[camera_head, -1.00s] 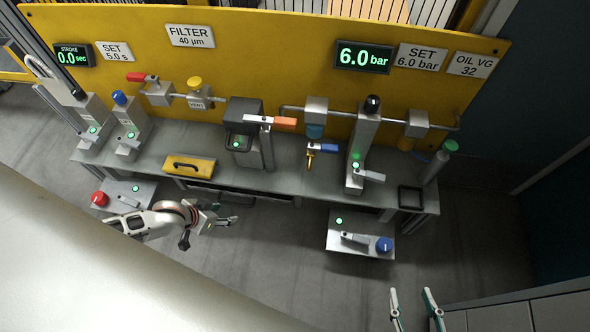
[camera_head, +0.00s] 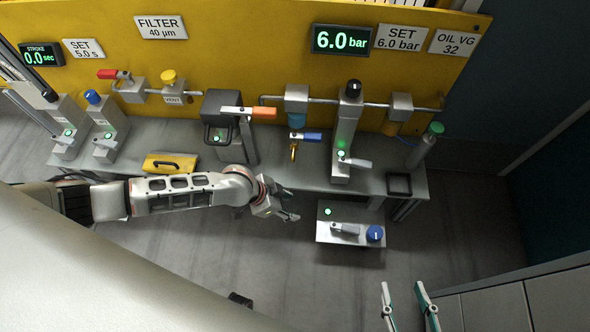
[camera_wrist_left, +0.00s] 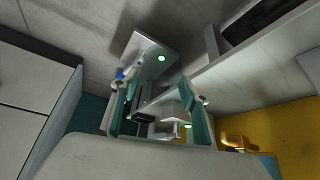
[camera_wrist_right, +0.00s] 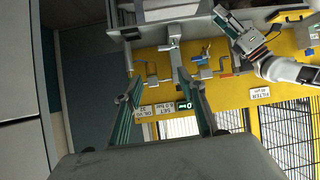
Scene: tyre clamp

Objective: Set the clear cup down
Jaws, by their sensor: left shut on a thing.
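My left gripper (camera_head: 283,210) hangs in front of the bench's front edge in the head view. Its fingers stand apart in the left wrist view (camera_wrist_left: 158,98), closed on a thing. The clear cup cannot be made out distinctly between them; fixtures show through the gap. My left arm also shows at the upper right of the right wrist view. My right gripper (camera_head: 408,306) is open and empty at the lower right of the head view. It also shows open in the right wrist view (camera_wrist_right: 161,95).
The grey bench (camera_head: 318,176) carries a dark-topped fixture (camera_head: 222,125), a tall press (camera_head: 346,135), a yellow handled piece (camera_head: 170,163) and a small black square tray (camera_head: 399,184). A lower shelf (camera_head: 350,235) with a blue knob (camera_head: 375,233) lies right of my left gripper. Grey cabinets (camera_head: 500,305) stand lower right.

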